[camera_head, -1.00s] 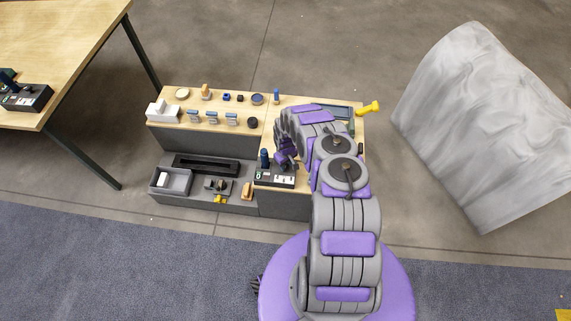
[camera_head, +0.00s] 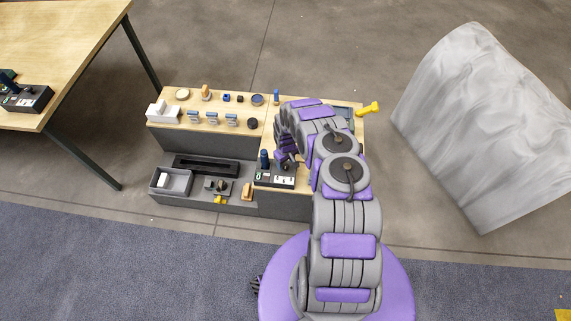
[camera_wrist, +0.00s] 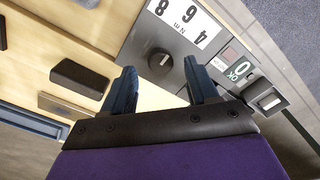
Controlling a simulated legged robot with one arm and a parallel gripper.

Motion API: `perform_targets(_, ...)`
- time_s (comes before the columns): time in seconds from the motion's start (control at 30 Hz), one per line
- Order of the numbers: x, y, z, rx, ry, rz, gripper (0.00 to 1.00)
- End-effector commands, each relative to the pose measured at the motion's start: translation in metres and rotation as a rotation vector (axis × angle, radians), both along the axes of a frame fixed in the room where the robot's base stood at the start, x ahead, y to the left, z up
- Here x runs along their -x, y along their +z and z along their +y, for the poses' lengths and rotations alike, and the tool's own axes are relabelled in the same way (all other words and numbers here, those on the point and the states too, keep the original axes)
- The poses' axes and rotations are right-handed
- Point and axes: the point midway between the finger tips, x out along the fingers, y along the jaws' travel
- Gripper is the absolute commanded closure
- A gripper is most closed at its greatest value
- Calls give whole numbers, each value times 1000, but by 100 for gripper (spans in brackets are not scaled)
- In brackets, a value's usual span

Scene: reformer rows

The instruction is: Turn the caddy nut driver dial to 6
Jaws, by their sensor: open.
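The caddy (camera_head: 276,181) is a dark box with a white label panel, at the front of the wooden worktop, with a blue upright tool (camera_head: 264,158) at its left. In the wrist view its round black dial (camera_wrist: 159,61) has a short pale mark. The dial sits beside a white scale label (camera_wrist: 186,22) showing 4, 6 and N m; I cannot tell which number the mark points at. My gripper (camera_wrist: 162,88) is open and empty, its two blue fingers just below the dial in the picture and apart from it. In the head view my gripper (camera_head: 287,159) hangs over the caddy.
An OK panel (camera_wrist: 239,70) and a light rocker-like switch (camera_wrist: 269,102) lie right of the fingers. A black block (camera_wrist: 79,78) lies left. Small parts stand on the bench (camera_head: 180,124); a grey bin (camera_head: 172,181) is lower left. A yellow-handled tool (camera_head: 369,108) overhangs the right.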

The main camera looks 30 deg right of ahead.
Motion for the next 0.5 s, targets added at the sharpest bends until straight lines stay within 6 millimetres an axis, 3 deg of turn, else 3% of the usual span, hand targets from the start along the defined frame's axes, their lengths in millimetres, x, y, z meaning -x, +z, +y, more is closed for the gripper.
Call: perform_targets(0.5,0,99,-1,1,1,1,41)
